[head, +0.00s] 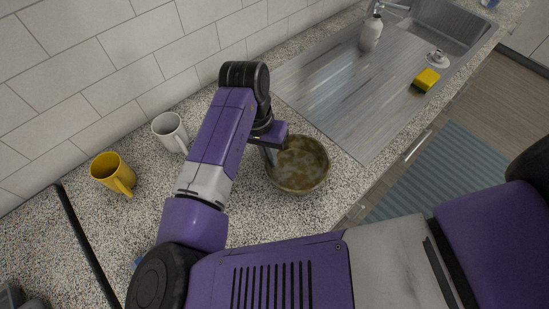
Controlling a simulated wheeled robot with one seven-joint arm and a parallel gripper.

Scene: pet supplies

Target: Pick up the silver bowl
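In the head view, a round metal bowl (314,178) sits upright on the speckled countertop, right of my arm and near the counter's front edge. Its inside looks brownish and mottled. My gripper (272,156) is at the bowl's upper left rim, with a finger pointing down there. My wrist partly covers the fingers, so I cannot tell whether they are open or shut, or whether they touch the rim. The bowl appears to rest on the counter.
A yellow mug (112,172) and a white mug (169,130) stand left of my arm near the tiled wall. A steel sink with drainboard (340,95) lies to the upper right, with a soap bottle (370,35) and yellow sponge (427,79). A blue-grey mat (440,180) lies on the floor.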

